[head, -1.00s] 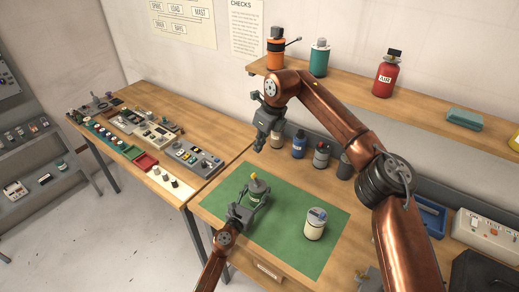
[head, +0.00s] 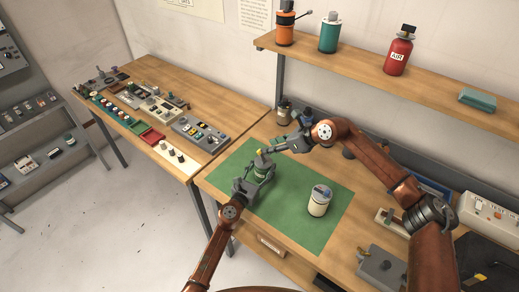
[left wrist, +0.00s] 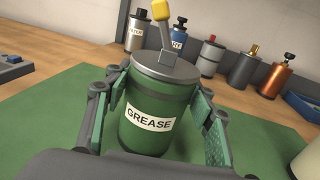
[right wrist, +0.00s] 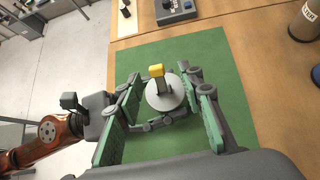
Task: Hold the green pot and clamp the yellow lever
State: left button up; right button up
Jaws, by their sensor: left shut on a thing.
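The green pot (left wrist: 150,110), labelled GREASE, stands upright on the green mat with a grey lid. My left gripper (head: 256,178) is shut on its sides. The yellow lever (left wrist: 162,12) rises from the lid on a grey stem and leans slightly. It also shows in the right wrist view (right wrist: 156,71), in the gap between the spread fingers of my right gripper (right wrist: 163,80). That gripper is open and near the lid. I cannot tell its exact height over the lever, and nothing is clamped in it.
A white pot (head: 319,201) stands on the mat (head: 290,235) to the right. Several canisters (left wrist: 210,55) stand behind. A shelf (head: 400,85) with bottles hangs at the back. A side table (head: 185,100) at the left carries panels. The mat's front is clear.

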aim_at(260, 151)
jog(key=s+d+t+y, duration=0.2)
jog(key=s+d+t, duration=0.1)
jog(key=s+d, duration=0.15)
jog(key=shift+m+y, duration=0.3)
jog(key=x, duration=1.2)
jog(key=shift+s+f, duration=0.1)
grip_shut()
